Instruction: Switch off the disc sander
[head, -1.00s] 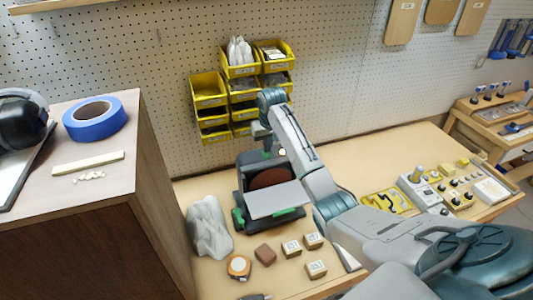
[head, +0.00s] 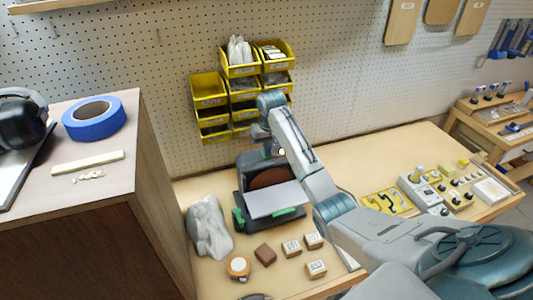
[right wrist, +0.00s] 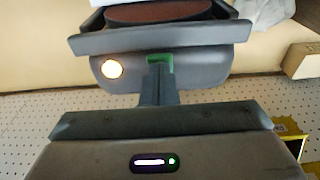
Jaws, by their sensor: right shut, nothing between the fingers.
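The disc sander (head: 275,201) stands on the bench against the pegboard, with a brown disc (head: 270,178) and a grey table. A round lamp on it glows pale in the head view (head: 281,152) and in the right wrist view (right wrist: 111,69). A green part (right wrist: 160,60), perhaps the switch, sits beside the lamp on the grey panel. My right gripper (head: 267,150) is at the top of the sander. Its shut, empty fingers (right wrist: 158,82) point at the green part and overlap its edge; I cannot tell whether they touch. My left gripper is not in view.
Yellow bins (head: 242,88) hang on the pegboard just above my right gripper. A grey, bag-like lump (head: 208,228) stands left of the sander. A tall cabinet (head: 90,230) bounds the left side.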

